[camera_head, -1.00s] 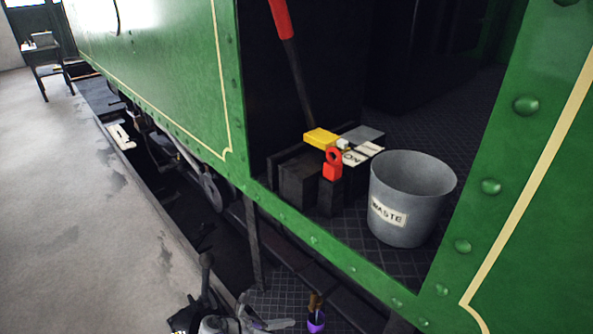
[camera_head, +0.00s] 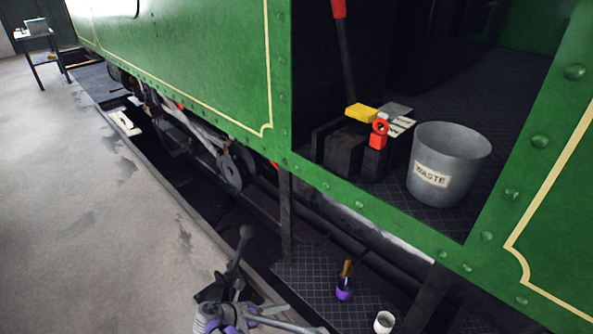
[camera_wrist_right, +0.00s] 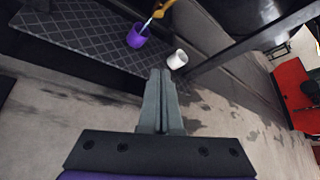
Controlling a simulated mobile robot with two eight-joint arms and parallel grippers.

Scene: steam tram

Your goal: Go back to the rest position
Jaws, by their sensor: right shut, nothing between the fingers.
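My right gripper (camera_head: 322,331) shows at the bottom of the head view, partly cut off by the frame edge. In the right wrist view its two grey fingers (camera_wrist_right: 161,73) lie together, with nothing between them. A purple cup (camera_head: 344,292) with a brush-like thing in it stands on the dark step plate, and a white cup (camera_head: 384,323) is near it. Both show beyond the fingertips in the wrist view, the purple cup (camera_wrist_right: 137,40) and the white cup (camera_wrist_right: 178,59), apart from the fingers. My left gripper is not in view.
The green tram side (camera_head: 190,60) stands close ahead. A grey waste bucket (camera_head: 446,140), a red padlock-like thing (camera_head: 377,141) and a yellow block (camera_head: 361,112) are in its doorway. A black lever (camera_head: 240,250) rises beside my arm. Open floor (camera_head: 80,220) lies left.

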